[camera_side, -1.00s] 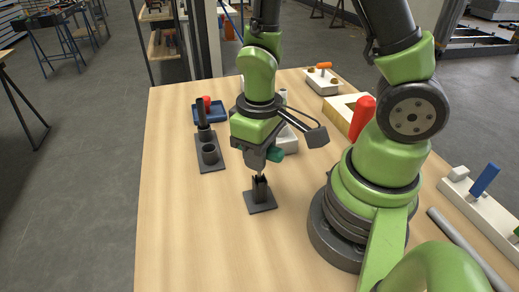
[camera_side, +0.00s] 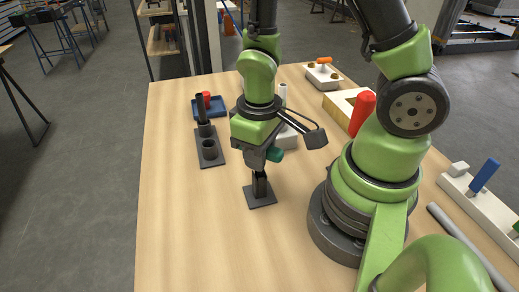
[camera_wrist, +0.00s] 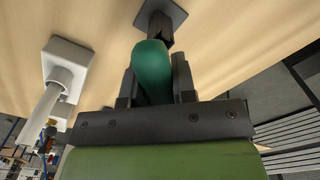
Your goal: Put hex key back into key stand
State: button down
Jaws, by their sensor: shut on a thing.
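My gripper (camera_side: 262,165) is shut on the hex key's teal handle (camera_side: 275,154), directly above the key stand. The handle (camera_wrist: 152,70) also shows between the two dark fingers in the wrist view. The key stand (camera_side: 260,196) is a dark square plate with a short dark upright post, on the front middle of the table. Its plate also shows in the wrist view (camera_wrist: 176,13), just beyond the handle. The gripper's lower end is right at the top of the post. The key's shaft is hidden, so I cannot tell how deep it sits in the post.
A dark plate with cups (camera_side: 211,158) and a blue tray (camera_side: 217,113) lie to the left. A white block (camera_side: 288,142) is behind my gripper. The front left table is clear.

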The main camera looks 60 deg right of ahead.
jog(key=shift+f, duration=0.15)
jog(key=c, duration=0.8)
grip_release()
jog(key=shift+c, duration=0.2)
notch_tip(320, 180, up, 10)
jog(key=shift+f, duration=0.1)
notch_tip(320, 180, up, 6)
dwell(0.4)
